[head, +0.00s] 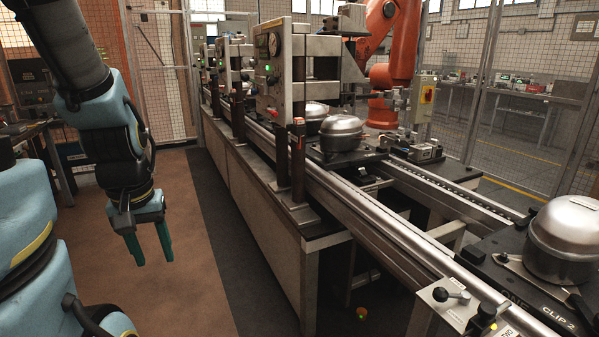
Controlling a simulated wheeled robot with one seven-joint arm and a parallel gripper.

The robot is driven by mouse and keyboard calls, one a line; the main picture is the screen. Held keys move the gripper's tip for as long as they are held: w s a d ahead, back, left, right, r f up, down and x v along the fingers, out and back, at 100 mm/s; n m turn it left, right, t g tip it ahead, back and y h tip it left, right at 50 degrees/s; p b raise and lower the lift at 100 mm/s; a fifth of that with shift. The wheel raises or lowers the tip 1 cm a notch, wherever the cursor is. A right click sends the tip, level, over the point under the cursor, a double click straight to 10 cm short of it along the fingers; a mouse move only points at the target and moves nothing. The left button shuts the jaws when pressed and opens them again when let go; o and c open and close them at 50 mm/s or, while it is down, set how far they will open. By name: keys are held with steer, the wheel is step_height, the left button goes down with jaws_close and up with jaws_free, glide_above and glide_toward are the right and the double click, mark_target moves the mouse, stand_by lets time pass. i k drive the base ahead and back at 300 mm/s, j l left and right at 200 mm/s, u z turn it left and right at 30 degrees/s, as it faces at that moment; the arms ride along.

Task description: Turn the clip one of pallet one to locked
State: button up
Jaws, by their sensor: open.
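At the right edge, a black pallet (487,285) carries a large silver compressor (566,240). Lettering on its front reads what looks like "ONE" and "CLIP 2". A flat metal lever (517,266) lies on the pallet at the left of the compressor; I cannot tell which clip it is or whether it is locked. The pallet's right part is cut off by the frame. My gripper (152,259) hangs at the left with two teal fingers pointing down, open and empty. It is over the brown floor, well apart from the pallet.
A metal conveyor rail (400,238) runs from back left to front right, between my gripper and the pallet. A small panel with a black-knobbed lever (450,296) stands at its near edge. Another pallet with a compressor (342,136) sits farther back. The brown floor (170,290) is clear.

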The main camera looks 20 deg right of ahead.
mark_target(533, 211)
steer(key=i+z, duration=0.7)
steer(key=i+j+z, duration=0.1)
steer(key=i+z, duration=0.3)
steer(key=k, duration=0.05)
